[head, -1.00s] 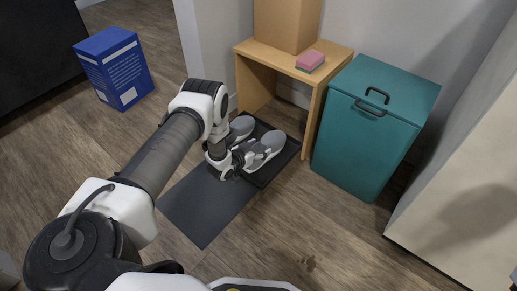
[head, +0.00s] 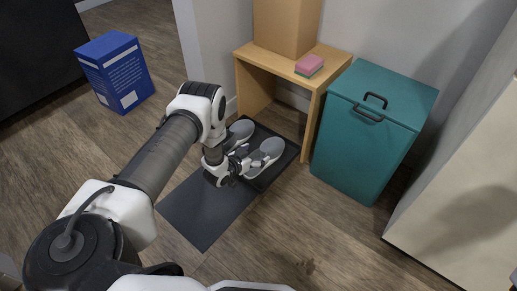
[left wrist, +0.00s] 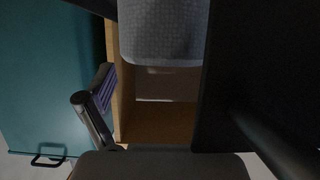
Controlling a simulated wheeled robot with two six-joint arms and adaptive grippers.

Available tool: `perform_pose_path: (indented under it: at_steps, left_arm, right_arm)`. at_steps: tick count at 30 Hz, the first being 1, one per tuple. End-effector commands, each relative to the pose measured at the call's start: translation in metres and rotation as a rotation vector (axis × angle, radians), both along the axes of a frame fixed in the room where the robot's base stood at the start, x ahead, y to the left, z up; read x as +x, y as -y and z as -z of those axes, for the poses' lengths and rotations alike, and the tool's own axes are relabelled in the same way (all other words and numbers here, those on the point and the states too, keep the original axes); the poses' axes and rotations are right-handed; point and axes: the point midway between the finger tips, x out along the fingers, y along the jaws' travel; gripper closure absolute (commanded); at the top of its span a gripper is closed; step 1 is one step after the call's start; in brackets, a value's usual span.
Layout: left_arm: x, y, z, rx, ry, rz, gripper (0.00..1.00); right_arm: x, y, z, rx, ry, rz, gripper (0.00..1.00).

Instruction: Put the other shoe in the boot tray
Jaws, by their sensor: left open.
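Two grey shoes with pale soles are in the black boot tray (head: 291,150) in the head view. The left shoe (head: 240,131) is partly hidden by my left arm; the right shoe (head: 267,152) lies beside it. My left gripper (head: 243,165) is open, low at the near end of the right shoe, with nothing seen between its fingers. Whether it touches the shoe is unclear. In the left wrist view, a grey shoe part (left wrist: 165,35) is close at the top, and one finger (left wrist: 92,118) shows at left. My right gripper is not in view.
A dark mat (head: 205,215) lies in front of the tray. A wooden bench (head: 312,95) with a box (head: 286,25) and pink sponge (head: 309,65) stands behind. A teal bin (head: 360,150) is at right, a blue box (head: 115,70) at far left. Floor in front is clear.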

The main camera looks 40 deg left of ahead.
Motion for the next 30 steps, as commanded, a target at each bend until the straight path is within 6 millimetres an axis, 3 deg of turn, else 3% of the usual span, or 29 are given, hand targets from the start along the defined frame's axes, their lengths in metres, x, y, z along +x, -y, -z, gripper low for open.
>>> perform_pose_path:
  at_steps: [1,6,13,15,17,20,22,24,27,30]
  left_arm:
    - [-0.016,-0.002,-0.012,-0.003,-0.013,-0.005,0.09]
    - [-0.058,-0.005,-0.032,-0.002,-0.007,-0.004,0.09]
    - [-0.092,-0.006,-0.042,-0.002,-0.005,-0.002,0.09]
    - [-0.097,0.008,-0.039,-0.017,-0.052,-0.006,0.09]
    - [-0.109,0.035,-0.034,-0.045,-0.156,-0.011,0.09]
    - [-0.161,0.1,-0.03,-0.084,-0.466,-0.023,0.09]
    - [-0.221,0.135,-0.04,-0.076,-0.715,-0.034,0.09]
    - [-0.279,0.151,-0.058,-0.046,-0.921,-0.054,0.09]
    - [-0.336,0.157,-0.084,-0.001,-1.109,-0.084,0.09]
    - [-0.358,0.157,-0.094,0.018,-1.178,-0.101,0.09]
  right_arm:
    - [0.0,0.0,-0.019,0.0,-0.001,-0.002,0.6]
    - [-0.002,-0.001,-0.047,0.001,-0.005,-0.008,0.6]
    - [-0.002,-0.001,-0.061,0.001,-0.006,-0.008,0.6]
    - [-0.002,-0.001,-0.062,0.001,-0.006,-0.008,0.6]
    - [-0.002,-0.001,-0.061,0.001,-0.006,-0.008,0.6]
    - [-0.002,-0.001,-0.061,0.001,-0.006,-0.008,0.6]
    - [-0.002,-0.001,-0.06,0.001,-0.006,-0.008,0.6]
    - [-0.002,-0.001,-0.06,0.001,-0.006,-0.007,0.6]
    - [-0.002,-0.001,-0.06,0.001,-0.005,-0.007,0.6]
    - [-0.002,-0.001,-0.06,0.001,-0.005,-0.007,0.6]
